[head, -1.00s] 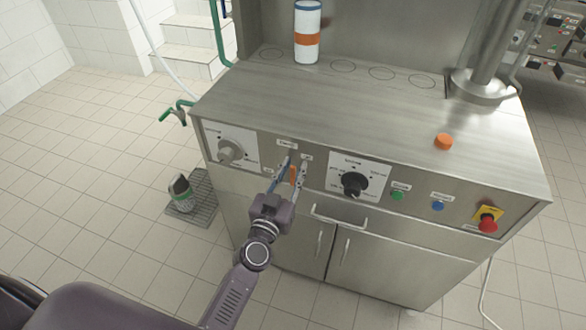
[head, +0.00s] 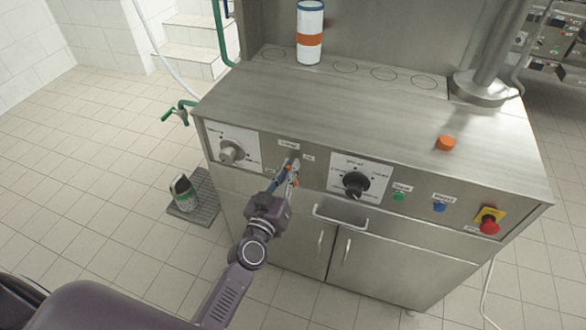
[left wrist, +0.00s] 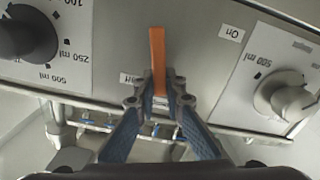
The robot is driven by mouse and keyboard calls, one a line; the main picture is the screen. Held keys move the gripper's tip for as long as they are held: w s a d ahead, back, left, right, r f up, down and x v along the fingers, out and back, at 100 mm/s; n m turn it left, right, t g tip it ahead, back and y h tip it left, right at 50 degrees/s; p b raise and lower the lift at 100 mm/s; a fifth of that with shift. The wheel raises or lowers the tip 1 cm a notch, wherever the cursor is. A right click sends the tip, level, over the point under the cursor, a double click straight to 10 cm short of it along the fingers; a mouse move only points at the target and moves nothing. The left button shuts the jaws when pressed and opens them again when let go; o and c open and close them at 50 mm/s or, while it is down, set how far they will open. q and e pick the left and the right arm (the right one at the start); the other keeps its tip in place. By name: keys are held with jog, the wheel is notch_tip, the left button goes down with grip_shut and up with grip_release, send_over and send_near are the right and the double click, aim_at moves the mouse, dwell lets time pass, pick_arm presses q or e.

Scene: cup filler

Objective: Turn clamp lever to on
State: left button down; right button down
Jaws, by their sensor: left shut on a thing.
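The clamp lever (left wrist: 157,52) is a flat orange bar on the steel front panel of the machine. My left gripper (left wrist: 161,82) is shut on the lever's end near the label reading "Off" (left wrist: 131,78) in the left wrist view. The label "On" (left wrist: 231,33) is up and to the right there, apart from the lever. In the head view my left gripper (head: 290,168) reaches the panel between two dials and mostly hides the lever. My right gripper is not in view.
A grey dial (head: 231,151) is left of the gripper and a black dial (head: 355,184) right of it. Green (head: 400,196) and blue (head: 440,206) buttons and a red emergency knob (head: 489,225) lie farther right. A drawer handle (head: 341,217) protrudes below.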

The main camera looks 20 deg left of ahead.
pick_arm(q)
jog(key=shift+a+f+n+b, duration=0.6)
jog(key=shift+f+n+b, duration=0.2)
jog(key=shift+n, duration=1.6)
jog(key=shift+a+f+n+b, duration=0.55)
jog(key=shift+f+n+b, duration=0.25)
jog(key=shift+n, duration=1.6)
jog(key=shift+a+f+n+b, duration=0.6)
jog(key=shift+f+n+b, duration=0.2)
jog(key=shift+n, duration=1.6)
jog(key=c, duration=2)
grip_release()
jog(key=s, duration=1.2)
jog(key=shift+a, duration=0.2)
